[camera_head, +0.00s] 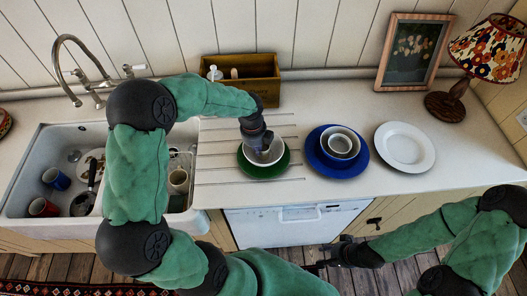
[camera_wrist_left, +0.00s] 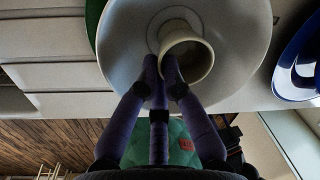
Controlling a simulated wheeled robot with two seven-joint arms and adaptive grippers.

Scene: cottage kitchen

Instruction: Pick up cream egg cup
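The cream egg cup (camera_wrist_left: 198,62) shows in the left wrist view inside a white bowl (camera_wrist_left: 240,40). In the head view the bowl (camera_head: 277,151) sits on a green plate (camera_head: 262,171), and my left gripper (camera_head: 262,150) reaches down into it, hiding the cup. In the left wrist view my left gripper (camera_wrist_left: 161,66) has its fingertips close together at the cup's near-left rim, one outside and one inside the mouth. It appears shut on that rim. My right gripper (camera_head: 322,260) hangs low in front of the counter, away from the cup; its finger opening is unclear.
Right of the green plate are a blue plate (camera_head: 338,171) with stacked bowls (camera_head: 341,143) and a white plate (camera_head: 404,147). A wooden box (camera_head: 245,80) stands behind. The sink (camera_head: 30,190) with cups is left. A lamp (camera_head: 486,55) stands back right.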

